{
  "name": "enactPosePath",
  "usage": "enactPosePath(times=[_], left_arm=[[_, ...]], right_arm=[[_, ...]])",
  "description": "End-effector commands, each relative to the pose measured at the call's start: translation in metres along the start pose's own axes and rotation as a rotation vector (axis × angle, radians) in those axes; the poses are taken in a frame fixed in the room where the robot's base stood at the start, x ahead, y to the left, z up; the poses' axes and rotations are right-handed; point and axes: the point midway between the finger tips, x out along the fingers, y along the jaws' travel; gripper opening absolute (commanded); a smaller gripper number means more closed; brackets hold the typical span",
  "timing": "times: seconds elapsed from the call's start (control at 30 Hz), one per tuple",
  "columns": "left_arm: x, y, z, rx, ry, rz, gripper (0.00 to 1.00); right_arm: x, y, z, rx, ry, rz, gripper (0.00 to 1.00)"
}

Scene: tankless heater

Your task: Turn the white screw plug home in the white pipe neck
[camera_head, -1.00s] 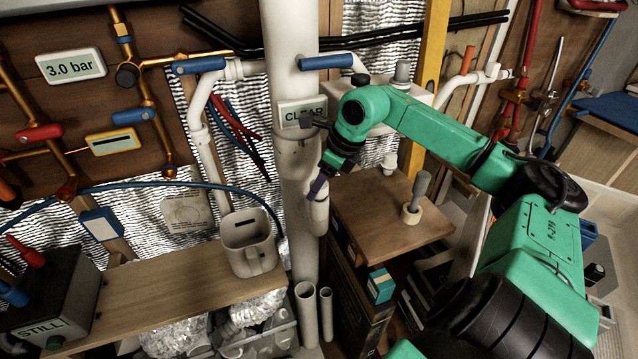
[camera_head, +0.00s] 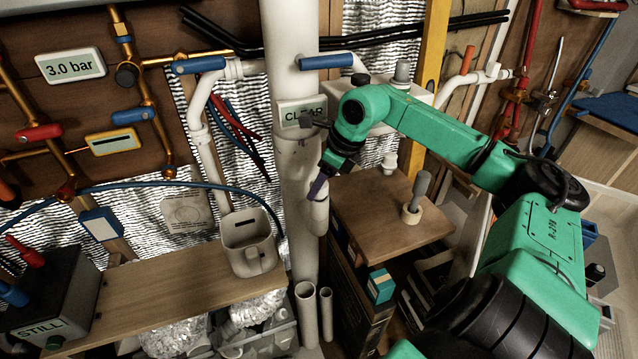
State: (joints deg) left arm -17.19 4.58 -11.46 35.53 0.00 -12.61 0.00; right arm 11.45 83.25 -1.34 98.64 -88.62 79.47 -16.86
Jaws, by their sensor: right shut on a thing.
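The white pipe neck (camera_head: 319,215) branches off the tall white standpipe (camera_head: 297,190), its mouth facing up. My right gripper (camera_head: 318,188) reaches in from the right and points down at the mouth of the neck. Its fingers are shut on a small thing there. This appears to be the white screw plug, but the fingers and wrist hide it. I cannot tell how deep it sits in the neck. My left gripper is out of view.
A label reading CLEAR (camera_head: 302,115) is on the standpipe just above my wrist. A beige jug (camera_head: 249,243) stands on the wooden shelf (camera_head: 170,290) to the left. A grey-handled tool (camera_head: 419,190) stands on the brown board (camera_head: 385,225) to the right.

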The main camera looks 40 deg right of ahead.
Motion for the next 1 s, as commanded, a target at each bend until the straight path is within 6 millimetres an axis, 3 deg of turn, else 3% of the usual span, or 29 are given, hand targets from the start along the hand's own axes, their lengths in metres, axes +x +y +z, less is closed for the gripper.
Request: enactPosePath(times=[1.0], left_arm=[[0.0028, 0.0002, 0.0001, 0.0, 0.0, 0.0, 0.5]], right_arm=[[0.0014, -0.0003, -0.0003, 0.0, -0.002, -0.001, 0.0]])
